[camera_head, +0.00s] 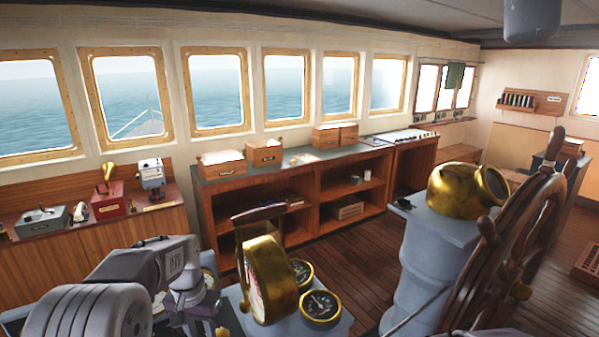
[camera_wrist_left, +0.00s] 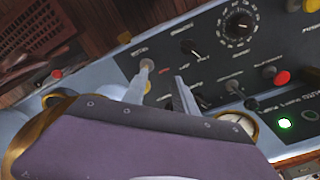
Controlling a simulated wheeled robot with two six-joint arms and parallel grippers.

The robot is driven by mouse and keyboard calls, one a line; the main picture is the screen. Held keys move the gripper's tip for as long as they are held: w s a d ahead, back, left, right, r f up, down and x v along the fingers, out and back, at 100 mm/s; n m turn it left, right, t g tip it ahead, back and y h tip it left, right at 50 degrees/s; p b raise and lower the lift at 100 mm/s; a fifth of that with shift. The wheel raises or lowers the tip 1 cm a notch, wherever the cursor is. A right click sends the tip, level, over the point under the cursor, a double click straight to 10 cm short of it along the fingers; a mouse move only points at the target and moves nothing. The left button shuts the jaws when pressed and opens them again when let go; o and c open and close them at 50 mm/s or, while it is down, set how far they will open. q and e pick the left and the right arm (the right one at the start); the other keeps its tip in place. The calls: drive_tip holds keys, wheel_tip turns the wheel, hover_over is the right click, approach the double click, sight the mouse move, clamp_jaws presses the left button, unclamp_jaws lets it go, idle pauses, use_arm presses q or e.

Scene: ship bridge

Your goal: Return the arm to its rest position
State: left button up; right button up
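My left arm comes in from the lower left in the head view, bent down over the console beside the brass telegraph (camera_head: 266,280). Its fingers cannot be made out there. In the left wrist view my left gripper (camera_wrist_left: 163,76) has two pale fingers standing apart with nothing seen between them. They point at a dark control panel (camera_wrist_left: 205,62) with a large round knob (camera_wrist_left: 239,25), small switches, a red button (camera_wrist_left: 282,77) and a lit green button (camera_wrist_left: 284,123). Whether a fingertip touches the panel I cannot tell. My right gripper is not in view.
Two gauges (camera_head: 320,307) sit right of the telegraph. A brass binnacle (camera_head: 455,191) tops a grey pedestal (camera_head: 425,262), with a wooden steering wheel (camera_head: 510,240) in front. Wooden shelves (camera_head: 330,192) line the window wall. Wooden floor (camera_head: 362,262) is clear between console and pedestal.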

use_arm(q)
drive_tip(key=s+d+f, duration=0.2)
drive_tip(key=s+f, duration=0.1)
drive_tip(key=s, duration=0.5)
drive_tip(key=s+d+f+n, duration=0.1)
drive_tip(key=s+d+f, duration=0.2)
drive_tip(key=s, duration=0.5)
drive_tip(key=shift+s+f+t, duration=0.25)
drive_tip(key=shift+f+t, duration=0.15)
drive_tip(key=shift+f, duration=0.1)
